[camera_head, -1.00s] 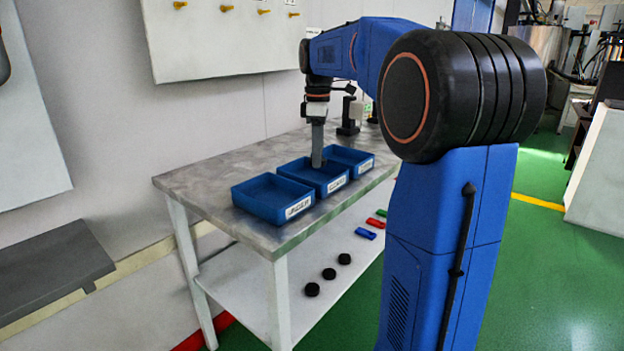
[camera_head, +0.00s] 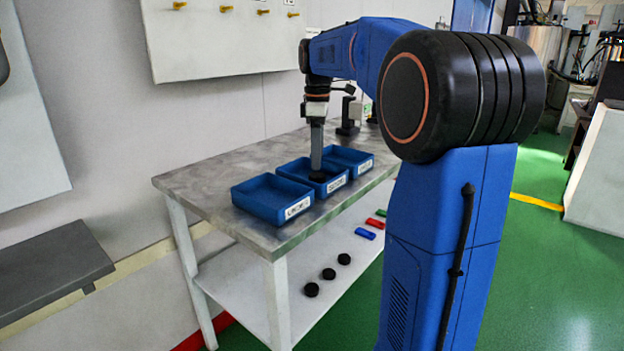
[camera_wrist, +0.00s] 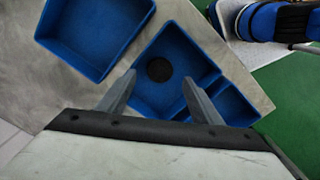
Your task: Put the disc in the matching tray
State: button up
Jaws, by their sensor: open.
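A black round disc (camera_head: 318,177) lies in the middle blue tray (camera_head: 338,184). In the wrist view the disc (camera_wrist: 159,69) rests flat on the floor of that tray (camera_wrist: 180,40), apart from both fingers. My gripper (camera_head: 316,168) points down over the middle tray, just above the disc. In the wrist view my gripper (camera_wrist: 160,88) has its two fingers spread wide, with nothing between them. The left blue tray (camera_head: 262,205) and the right blue tray (camera_head: 362,168) look empty where I can see inside. The tray labels are too small to read surely.
The trays stand in a row on a grey metal table (camera_head: 215,180). The white lower shelf (camera_head: 250,290) holds several black discs (camera_head: 328,274) and a blue, a red (camera_head: 375,223) and a green block. The table's left part is clear. A wall stands behind.

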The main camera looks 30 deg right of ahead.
notch_tip(320, 180, up, 17)
jog(key=shift+f, duration=0.2)
dwell(0.6)
jog(key=s+a+f+m+t, duration=0.1)
jog(key=s+a+f+m, duration=0.2)
jog(key=s+f, duration=0.7)
jog(key=s+a+f+m+t, duration=0.2)
jog(key=s+a+f+m, duration=0.2)
jog(key=s+a+f, duration=0.3)
jog(key=s+a+f+m+t, duration=0.1)
jog(key=s+a+f+m, duration=0.2)
jog(key=s+f, duration=1)
notch_tip(320, 180, down, 5)
jog(key=a, duration=0.2)
jog(key=shift+a+r+m+t, duration=0.2)
jog(key=shift+a+m+t, duration=0.1)
jog(key=shift+a+t, duration=0.1)
jog(key=shift+s, duration=0.1)
